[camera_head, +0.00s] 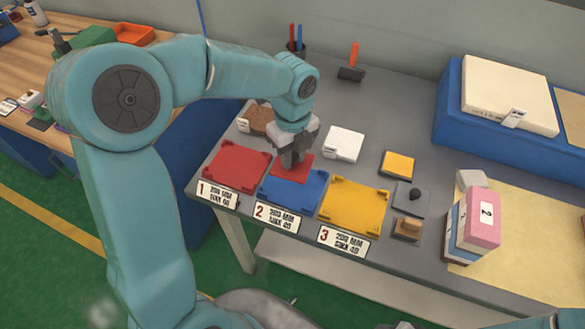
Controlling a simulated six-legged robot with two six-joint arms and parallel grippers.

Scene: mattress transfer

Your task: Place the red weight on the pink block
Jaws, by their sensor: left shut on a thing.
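My left gripper (291,161) points down over the back of the blue tray and is shut on a flat red piece (296,172), the only loose red thing I see, which I take as the red weight. The gripper hides part of it. I cannot tell whether it touches the tray or hangs just above it. The pink block (482,216) is at the right of the table, with a white label reading 2, against a blue and white block. Nothing lies on its top. My right gripper is not in view; only a bit of teal arm shows at the bottom right.
A red tray (221,171), the blue tray (275,199) and a yellow tray (353,224) line the front edge. A white block (344,143), a yellow block (398,164) and a black-knobbed piece (413,195) lie nearby. A large blue box (447,118) stands back right.

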